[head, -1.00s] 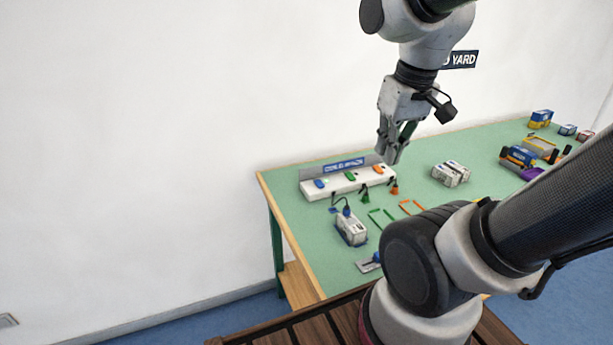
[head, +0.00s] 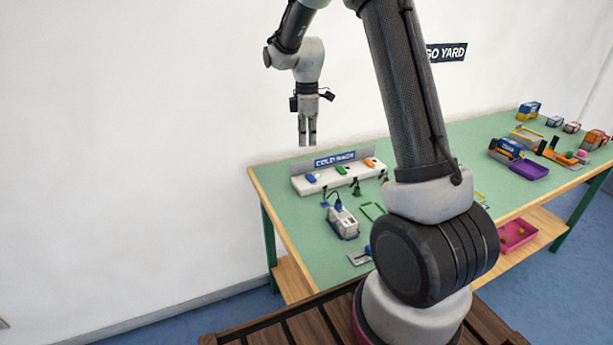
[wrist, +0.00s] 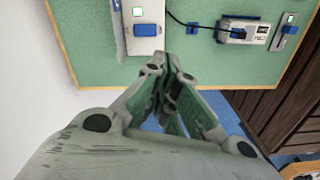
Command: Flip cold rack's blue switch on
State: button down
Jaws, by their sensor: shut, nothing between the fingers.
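The cold rack (head: 334,180) is a white strip with a "COLD RACK" sign (head: 335,159) at the table's far left. It carries a blue switch (head: 311,178), a green switch (head: 341,170) and an orange switch (head: 370,163). My gripper (head: 307,143) is shut and empty, pointing down above the rack's blue end, apart from it. In the wrist view the blue switch (wrist: 146,29) lies up and left of my shut fingertips (wrist: 178,62). The other switches are out of that view.
A white container unit (head: 342,222) with a blue plug and dark cable stands in front of the rack. A grey plate with a blue part (head: 359,257) lies nearer. A purple tray (head: 529,170) and toy trucks are far right. The wall is close behind the table.

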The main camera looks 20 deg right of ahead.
aim_at(307, 185)
jog(key=shift+w+r+n, duration=0.1)
jog(key=shift+w+n, duration=0.05)
jog(key=shift+n, duration=0.7)
jog(key=shift+w+r+n, duration=0.1)
jog(key=shift+w+n, duration=0.05)
jog(key=shift+n, duration=0.7)
jog(key=shift+f, duration=0.15)
notch_tip(307, 185, down, 14)
jog(key=shift+r, duration=0.1)
jog(key=shift+s+f, duration=0.1)
jog(key=shift+f, duration=0.2)
jog(key=shift+r, duration=0.1)
jog(key=shift+r, duration=0.7)
